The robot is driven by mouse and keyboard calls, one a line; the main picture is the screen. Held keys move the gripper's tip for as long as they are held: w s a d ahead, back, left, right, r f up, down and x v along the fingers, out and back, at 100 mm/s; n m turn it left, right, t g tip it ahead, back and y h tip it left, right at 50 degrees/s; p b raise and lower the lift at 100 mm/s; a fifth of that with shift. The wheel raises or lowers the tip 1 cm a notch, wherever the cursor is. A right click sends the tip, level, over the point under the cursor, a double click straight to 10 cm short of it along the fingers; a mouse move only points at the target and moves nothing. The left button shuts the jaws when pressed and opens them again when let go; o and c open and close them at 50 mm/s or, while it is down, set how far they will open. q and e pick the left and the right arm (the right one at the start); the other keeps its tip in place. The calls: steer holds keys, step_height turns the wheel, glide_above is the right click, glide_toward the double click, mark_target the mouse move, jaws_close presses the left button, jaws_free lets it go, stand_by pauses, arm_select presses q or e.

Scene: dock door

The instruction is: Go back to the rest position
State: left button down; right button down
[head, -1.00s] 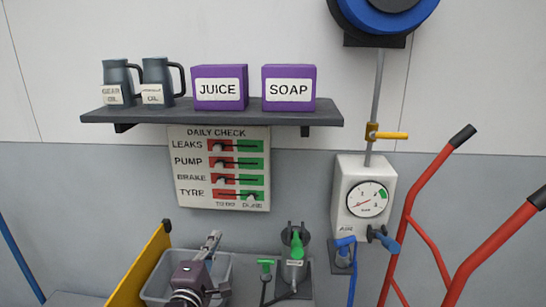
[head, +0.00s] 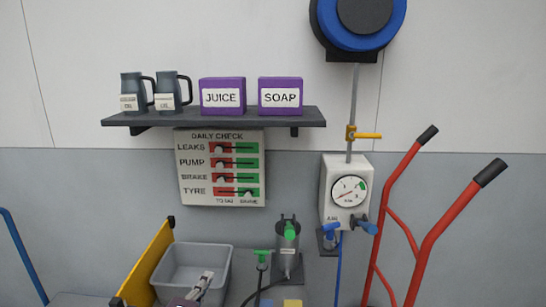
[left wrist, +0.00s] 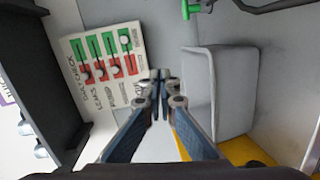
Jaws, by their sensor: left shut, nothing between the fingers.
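My left gripper (head: 204,281) is at the bottom of the head view, in front of the grey bin (head: 163,283). In the left wrist view the left gripper (left wrist: 158,78) has its fingertips together with nothing between them. In that view the daily check board (left wrist: 82,100) is to the left of the fingers and the grey bin (left wrist: 191,90) is to the right. In the head view the board (head: 221,168) hangs on the wall under the shelf. Its tyre slider is at the green side; the other sliders are at the red side. My right gripper is not in view.
The shelf (head: 215,118) holds two jugs and the purple juice (head: 222,91) and soap (head: 280,91) boxes. A yellow panel (head: 147,265) stands left of the bin. A gauge box (head: 346,171) and red hand-truck handles (head: 440,226) are at the right.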

arm_select(q)
steer(key=s+f+m+g, duration=0.45)
steer(key=s+f, duration=0.25)
steer(key=s, duration=0.2)
steer(key=s+f+m+g, duration=0.3)
steer(key=s+f+m, duration=0.35)
steer(key=s, duration=0.25)
steer(key=s+a+f+m+g+y, duration=0.1)
steer(key=s+a+f+m+g, duration=0.15)
steer(key=s, duration=0.65)
steer(key=s+a+f+m+g+y, duration=0.1)
steer(key=s+m+g, duration=0.2)
steer(key=s, duration=0.7)
step_height(320, 180, down, 26)
steer(key=s+f+g, duration=0.1)
steer(key=s, duration=0.1)
steer(key=s+a+f+g, duration=0.1)
steer(key=s+a+f, duration=0.2)
steer(key=s+f, duration=1.3)
steer(key=shift+s+m+y, duration=0.3)
steer(key=shift+s+m, duration=0.15)
steer(key=shift+s, duration=0.15)
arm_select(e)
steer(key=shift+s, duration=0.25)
